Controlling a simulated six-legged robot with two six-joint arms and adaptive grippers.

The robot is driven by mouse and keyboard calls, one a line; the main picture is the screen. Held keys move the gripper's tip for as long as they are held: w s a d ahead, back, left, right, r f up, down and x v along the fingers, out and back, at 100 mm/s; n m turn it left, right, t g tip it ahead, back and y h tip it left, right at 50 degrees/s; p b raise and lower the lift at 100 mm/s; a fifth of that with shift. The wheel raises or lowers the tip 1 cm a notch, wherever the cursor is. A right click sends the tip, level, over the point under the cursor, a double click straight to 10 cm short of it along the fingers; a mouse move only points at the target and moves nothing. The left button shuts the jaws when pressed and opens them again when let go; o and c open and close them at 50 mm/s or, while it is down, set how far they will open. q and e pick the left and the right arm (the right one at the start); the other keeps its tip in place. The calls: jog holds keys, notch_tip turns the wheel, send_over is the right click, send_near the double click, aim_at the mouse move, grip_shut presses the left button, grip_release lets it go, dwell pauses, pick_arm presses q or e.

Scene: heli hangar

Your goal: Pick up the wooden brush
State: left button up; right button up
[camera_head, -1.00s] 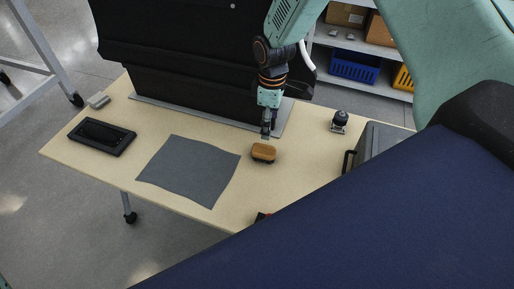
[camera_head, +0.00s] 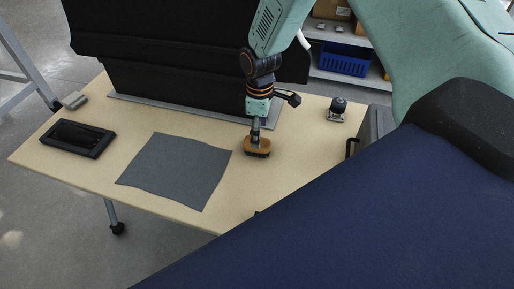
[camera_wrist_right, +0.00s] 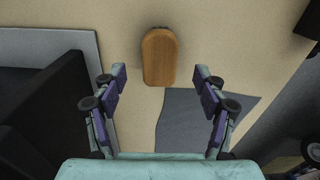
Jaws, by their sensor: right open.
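The wooden brush (camera_head: 258,149) lies on the table, just right of the grey cloth's upper right corner. In the right wrist view its brown rounded wooden top (camera_wrist_right: 159,57) faces me, ahead of the fingertips and roughly centred between them. My right gripper (camera_head: 255,136) points down over the brush in the head view, its fingers overlapping the brush's far edge there. In the right wrist view my right gripper (camera_wrist_right: 160,78) is open with nothing between its fingers. My left gripper is not in view.
A grey cloth (camera_head: 178,170) lies flat on the table (camera_head: 215,212). A black tray (camera_head: 78,138) is at the left, a black-topped object (camera_head: 338,108) at the back right. A tall black panel (camera_head: 180,60) stands behind. A dark case (camera_head: 372,128) is at the right edge.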

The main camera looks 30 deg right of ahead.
jog(key=f+b, duration=0.1)
jog(key=f, duration=0.4)
jog(key=shift+a+f, duration=0.2)
jog(key=shift+w+f, duration=0.1)
jog(key=shift+f, duration=0.25)
jog(key=shift+w+f, duration=0.25)
jog(key=shift+s+r, duration=0.2)
jog(key=shift+s, duration=0.05)
jog(key=c, duration=0.4)
jog(key=shift+w+f, duration=0.15)
jog(key=c, duration=0.9)
notch_tip(320, 180, up, 10)
jog(key=shift+r+p, duration=0.1)
jog(key=shift+p, duration=0.75)
